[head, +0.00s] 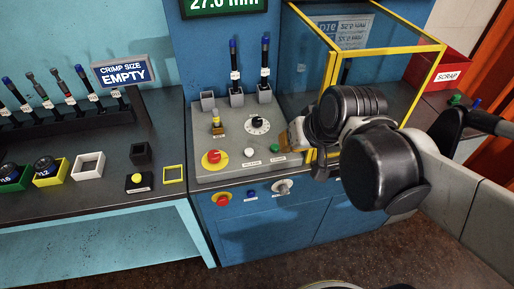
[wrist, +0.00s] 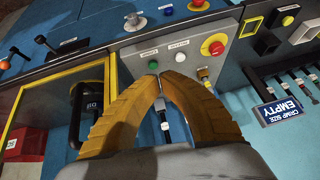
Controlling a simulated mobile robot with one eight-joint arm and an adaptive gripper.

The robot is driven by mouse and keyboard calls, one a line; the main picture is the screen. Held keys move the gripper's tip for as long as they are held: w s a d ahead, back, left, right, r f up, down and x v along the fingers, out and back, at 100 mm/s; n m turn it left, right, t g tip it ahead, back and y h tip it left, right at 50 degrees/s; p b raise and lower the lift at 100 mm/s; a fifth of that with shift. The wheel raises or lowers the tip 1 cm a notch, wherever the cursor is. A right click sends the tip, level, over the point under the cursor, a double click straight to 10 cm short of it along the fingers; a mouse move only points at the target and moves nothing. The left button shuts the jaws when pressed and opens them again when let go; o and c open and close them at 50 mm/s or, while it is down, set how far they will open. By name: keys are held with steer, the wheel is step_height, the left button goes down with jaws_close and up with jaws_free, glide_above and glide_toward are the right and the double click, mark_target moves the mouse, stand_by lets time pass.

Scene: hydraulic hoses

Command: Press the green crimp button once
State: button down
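The green button (wrist: 153,65) is on the grey control panel (head: 205,135), beside a small label, and shows just beyond my fingertips in the wrist view. My gripper (head: 290,143) hangs over the panel's right side. In the wrist view its two orange fingers (wrist: 159,77) meet or nearly meet at the tips, with nothing held. The tips look close to the green button; I cannot tell whether they touch it.
A white button (wrist: 180,57) and a red stop button (wrist: 216,48) sit beside it; the white one (head: 249,152) and a black dial (head: 257,125) show in the head view. A yellow-framed clear guard (head: 333,70) stands close to my arm. A red scrap bin (head: 447,72) is behind.

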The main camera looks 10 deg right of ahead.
steer(key=w+y+p, duration=0.2)
steer(key=w+p, duration=0.1)
steer(key=w, duration=0.5)
steer(key=m+y+p, duration=0.1)
steer(key=p, duration=0.1)
glide_above(272, 146)
step_height(272, 146, down, 3)
steer(key=shift+w+f+g, duration=0.1)
steer(key=shift+f+g, duration=0.2)
steer(key=shift+f, duration=0.1)
step_height(272, 146, down, 9)
steer(key=b, duration=0.6)
steer(key=shift+r+b, duration=0.1)
steer(key=shift+b, duration=0.3)
stand_by(0.4)
steer(key=shift+f+b, duration=0.45)
